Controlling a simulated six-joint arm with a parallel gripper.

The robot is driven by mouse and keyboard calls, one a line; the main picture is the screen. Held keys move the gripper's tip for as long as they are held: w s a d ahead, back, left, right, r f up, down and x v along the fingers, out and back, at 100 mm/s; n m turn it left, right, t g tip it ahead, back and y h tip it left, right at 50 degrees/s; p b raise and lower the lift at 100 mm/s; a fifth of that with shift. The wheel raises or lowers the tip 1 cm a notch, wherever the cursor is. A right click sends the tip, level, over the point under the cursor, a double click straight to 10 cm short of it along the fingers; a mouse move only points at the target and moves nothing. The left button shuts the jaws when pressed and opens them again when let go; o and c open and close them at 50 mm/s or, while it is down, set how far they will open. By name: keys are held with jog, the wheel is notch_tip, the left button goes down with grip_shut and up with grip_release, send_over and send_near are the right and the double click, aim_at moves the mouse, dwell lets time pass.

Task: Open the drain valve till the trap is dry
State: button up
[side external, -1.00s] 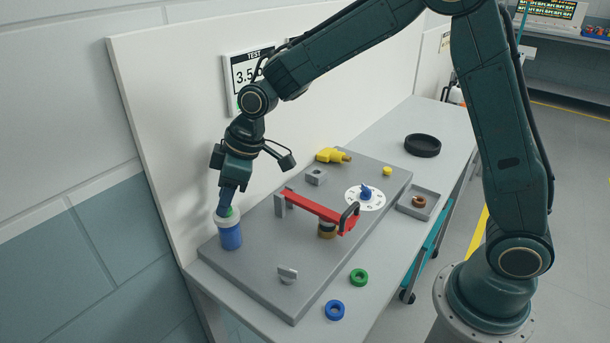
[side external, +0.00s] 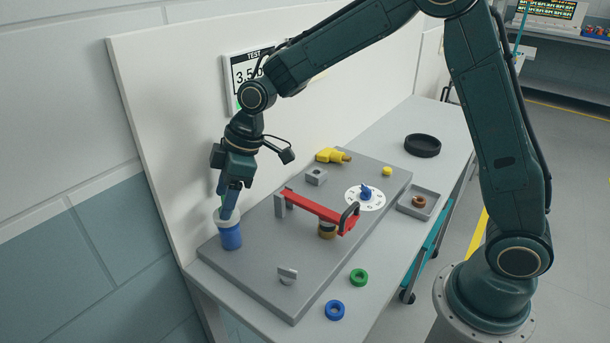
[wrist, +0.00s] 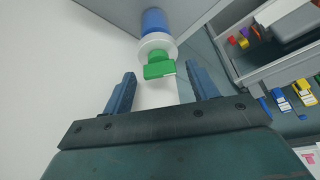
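The trap is a blue cylinder (side external: 230,237) with a white collar (side external: 226,216) at the left corner of the grey plate. In the wrist view the blue cylinder (wrist: 156,22) and white collar (wrist: 157,44) lie beyond a green valve handle (wrist: 160,66). My gripper (wrist: 162,82) is open, one finger on each side of the handle's line, with visible gaps and no contact that I can make out. In the side view my gripper (side external: 229,211) points down at the collar and hides the green handle. The liquid level inside the trap cannot be seen.
A red bar clamp (side external: 318,208), a blue knob on a white dial (side external: 365,195), and a yellow tool (side external: 331,156) are on the plate (side external: 250,270). The white back panel (side external: 180,130) stands close behind my gripper.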

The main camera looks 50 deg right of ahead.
dwell(0.3)
jog(key=v, duration=1.4)
jog(key=shift+f, duration=0.1)
jog(key=shift+w+a+f, duration=0.1)
jog(key=c, duration=0.6)
jog(key=shift+s+a+m+t+h, duration=0.25)
jog(key=shift+a+m+h, duration=0.95)
jog(key=shift+m, duration=1.8)
jog(key=shift+s+a+m+t+h, duration=0.2)
jog(key=shift+a+m+h, duration=1.05)
jog(key=shift+m, duration=1.75)
jog(key=shift+s+a+m+t+h, duration=0.25)
jog(key=shift+a+m+h, duration=0.5)
jog(key=shift+a+m, duration=1.55)
jog(key=shift+d+m, duration=0.7)
jog(key=shift+d, duration=0.05)
jog(key=x, duration=1.3)
jog(key=shift+s+f, duration=0.1)
jog(key=shift+f, duration=0.3)
